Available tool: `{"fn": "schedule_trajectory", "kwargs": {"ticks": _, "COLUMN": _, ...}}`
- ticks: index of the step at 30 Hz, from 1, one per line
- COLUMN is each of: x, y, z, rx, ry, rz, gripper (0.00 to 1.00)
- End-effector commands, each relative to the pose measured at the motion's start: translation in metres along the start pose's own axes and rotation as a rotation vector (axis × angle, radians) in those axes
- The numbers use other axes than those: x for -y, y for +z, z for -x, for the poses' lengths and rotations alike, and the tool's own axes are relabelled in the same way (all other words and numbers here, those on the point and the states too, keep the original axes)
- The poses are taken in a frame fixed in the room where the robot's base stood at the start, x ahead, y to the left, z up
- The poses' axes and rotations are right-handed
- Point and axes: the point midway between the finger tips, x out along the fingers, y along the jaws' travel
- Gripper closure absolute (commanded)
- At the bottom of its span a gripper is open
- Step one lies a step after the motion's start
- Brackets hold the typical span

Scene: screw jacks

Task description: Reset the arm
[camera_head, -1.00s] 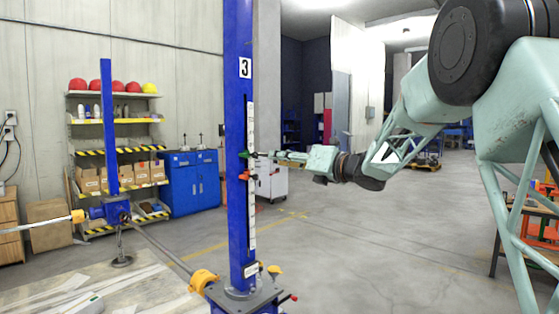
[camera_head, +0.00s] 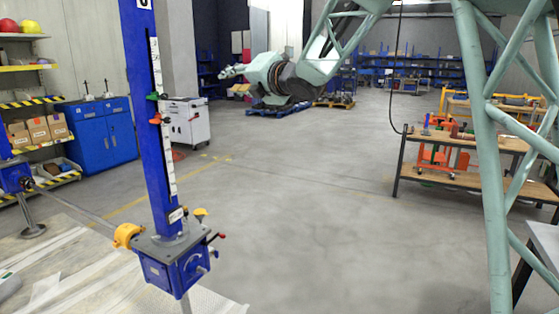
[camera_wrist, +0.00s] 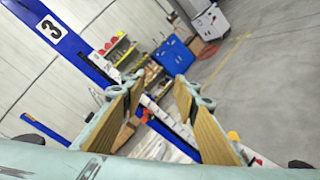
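My gripper (camera_head: 230,71) shows in the head view at the end of my pale green arm, to the right of the blue screw jack column (camera_head: 150,110) and pointing left. In the wrist view my gripper (camera_wrist: 160,80) has its two tan-padded fingers spread apart, with nothing held between them. The column carries a white scale strip with a green marker (camera_head: 153,97) and a red-orange marker (camera_head: 156,121). The column (camera_wrist: 68,40) also shows at upper left in the wrist view, with its label 3.
A blue jack gearbox (camera_head: 175,262) stands at the column's foot. Blue cabinets (camera_head: 100,138) and a white cart (camera_head: 186,122) stand behind. A wooden-topped workbench (camera_head: 470,178) with red and orange items is at right. The middle floor (camera_head: 300,210) is clear.

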Motion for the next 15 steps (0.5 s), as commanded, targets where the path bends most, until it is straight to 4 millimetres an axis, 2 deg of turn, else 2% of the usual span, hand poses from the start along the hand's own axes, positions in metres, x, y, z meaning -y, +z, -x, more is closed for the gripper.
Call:
{"fn": "schedule_trajectory", "kwargs": {"ticks": 6, "x": 0.015, "y": 0.029, "z": 0.050, "rx": 0.085, "ry": -0.113, "rz": -0.173, "gripper": 0.72}}
{"fn": "schedule_trajectory", "kwargs": {"ticks": 15, "x": 0.041, "y": 0.053, "z": 0.126, "rx": 0.212, "ry": -0.256, "rz": -0.425, "gripper": 0.72}}
